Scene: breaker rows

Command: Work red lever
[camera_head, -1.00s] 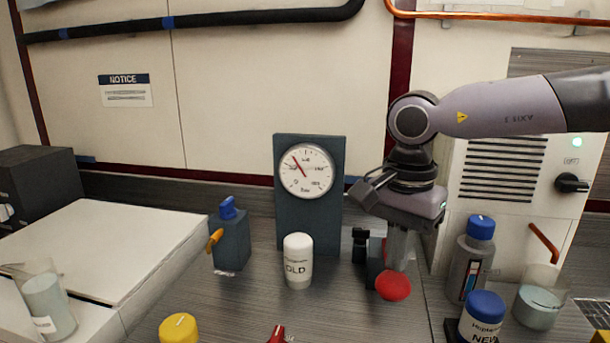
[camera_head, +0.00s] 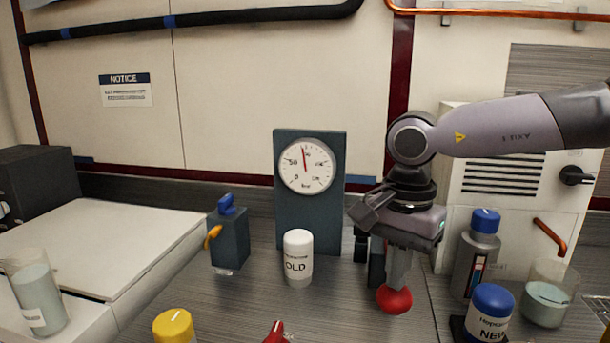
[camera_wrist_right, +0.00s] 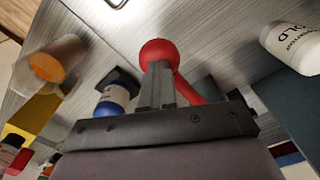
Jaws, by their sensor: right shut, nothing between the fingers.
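The red lever shows as a round red ball knob (camera_head: 394,300) low in front of the gauge stand's right side, with part of its red arm behind my fingers. In the right wrist view the red ball (camera_wrist_right: 158,51) is just beyond the fingertips, and the red arm (camera_wrist_right: 187,90) runs beside them. My right gripper (camera_head: 397,282) points down with its fingers shut and empty, at the lever knob; the fingertips (camera_wrist_right: 160,72) look against or very close to it. Exact contact is unclear. The lever's base is largely hidden. My left gripper is out of view.
A dial gauge (camera_head: 306,166) on a dark stand is behind. A white OLD bottle (camera_head: 298,258) stands left of the lever. A grey blue-capped bottle (camera_head: 475,258), a NEW bottle (camera_head: 488,314) and a beaker (camera_head: 546,294) crowd its right.

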